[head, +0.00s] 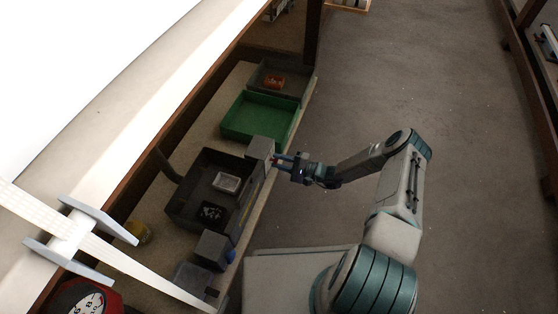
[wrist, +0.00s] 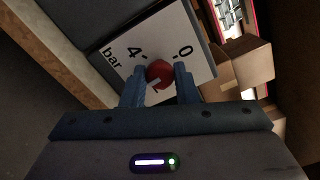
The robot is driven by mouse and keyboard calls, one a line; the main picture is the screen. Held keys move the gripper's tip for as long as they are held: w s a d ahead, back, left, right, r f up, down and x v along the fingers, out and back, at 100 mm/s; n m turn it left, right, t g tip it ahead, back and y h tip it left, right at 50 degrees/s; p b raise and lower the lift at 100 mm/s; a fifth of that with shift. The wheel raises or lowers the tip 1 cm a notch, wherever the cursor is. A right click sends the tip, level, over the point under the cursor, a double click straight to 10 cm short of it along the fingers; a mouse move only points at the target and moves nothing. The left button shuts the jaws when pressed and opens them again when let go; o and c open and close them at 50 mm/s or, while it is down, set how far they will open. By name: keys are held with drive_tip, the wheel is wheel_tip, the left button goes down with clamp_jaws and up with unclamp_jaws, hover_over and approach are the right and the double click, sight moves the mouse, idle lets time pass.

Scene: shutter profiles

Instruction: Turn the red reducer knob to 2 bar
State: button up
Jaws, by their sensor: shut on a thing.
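The red reducer knob (wrist: 160,72) sits on a white dial plate (wrist: 200,52) in the wrist view. The plate carries a "4", a "0" and the word "bar"; the part of the scale between and below the fingers is hidden. A small pale mark shows on the knob's lower side. My gripper (wrist: 158,76) is shut on the knob, one finger on each side. In the head view my gripper (head: 284,160) reaches from the right to a grey box (head: 260,149) at the bench's front edge. The knob is too small to read there.
On the bench a green tray (head: 232,134) and a dark tray (head: 176,208) flank the grey box. Another grey block (head: 211,249) stands nearer. Cardboard boxes (wrist: 240,66) show at right in the wrist view. The floor (head: 440,60) right of the bench is clear.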

drive_tip(key=n+p, duration=0.1)
drive_tip(key=n, duration=0.4)
drive_tip(key=n+p, duration=0.1)
drive_tip(key=n, duration=0.4)
drive_tip(key=shift+w+d+r+p, duration=0.1)
drive_tip(key=shift+w+d+p, duration=0.1)
drive_tip(key=shift+p, duration=0.15)
drive_tip(key=shift+n, duration=0.4)
drive_tip(key=o, duration=1)
drive_tip(key=shift+s+a, duration=0.1)
drive_tip(key=p+v, duration=0.3)
drive_tip(key=v, duration=1.1)
drive_tip(key=shift+a, duration=0.1)
